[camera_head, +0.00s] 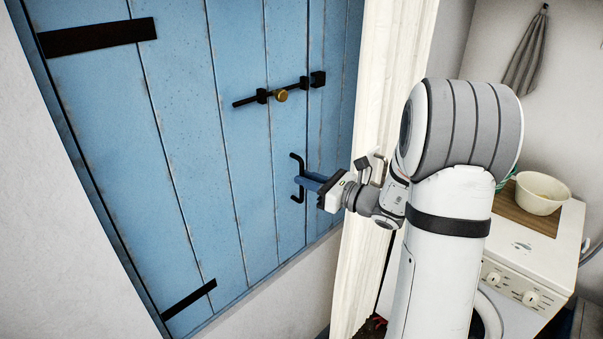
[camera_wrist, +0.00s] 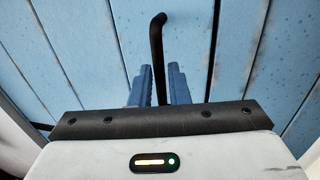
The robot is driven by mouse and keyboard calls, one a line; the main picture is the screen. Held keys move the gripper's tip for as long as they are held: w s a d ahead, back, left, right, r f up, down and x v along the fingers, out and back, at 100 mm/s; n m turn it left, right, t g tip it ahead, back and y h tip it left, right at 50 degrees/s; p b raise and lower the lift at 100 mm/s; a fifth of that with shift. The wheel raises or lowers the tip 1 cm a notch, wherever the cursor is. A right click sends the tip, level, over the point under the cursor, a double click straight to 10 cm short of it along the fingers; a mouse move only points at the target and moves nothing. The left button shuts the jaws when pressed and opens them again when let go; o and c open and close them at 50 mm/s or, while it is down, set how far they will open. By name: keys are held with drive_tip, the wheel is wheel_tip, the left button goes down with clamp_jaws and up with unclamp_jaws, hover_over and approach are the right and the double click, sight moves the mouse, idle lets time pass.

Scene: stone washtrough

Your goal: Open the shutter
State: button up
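The blue plank shutter (camera_head: 180,130) fills the left of the head view and stands flat in its opening, seemingly closed. A black bar handle (camera_head: 293,160) sits low on its right part, and it shows upright in the wrist view (camera_wrist: 157,45). My gripper (camera_head: 303,184) is at this handle, coming from the right.
A pale post (camera_head: 385,70) stands right of the shutter, behind my arm. Further right is a white washing machine (camera_head: 520,272) with a cream bowl (camera_head: 541,193) on a wooden board. A grey cloth (camera_head: 526,55) hangs on the wall. Black hinge straps (camera_head: 97,37) are at the shutter's left.

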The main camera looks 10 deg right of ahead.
drive_tip(key=shift+x, duration=1.05)
drive_tip(key=shift+c, duration=0.4)
clamp_jaws()
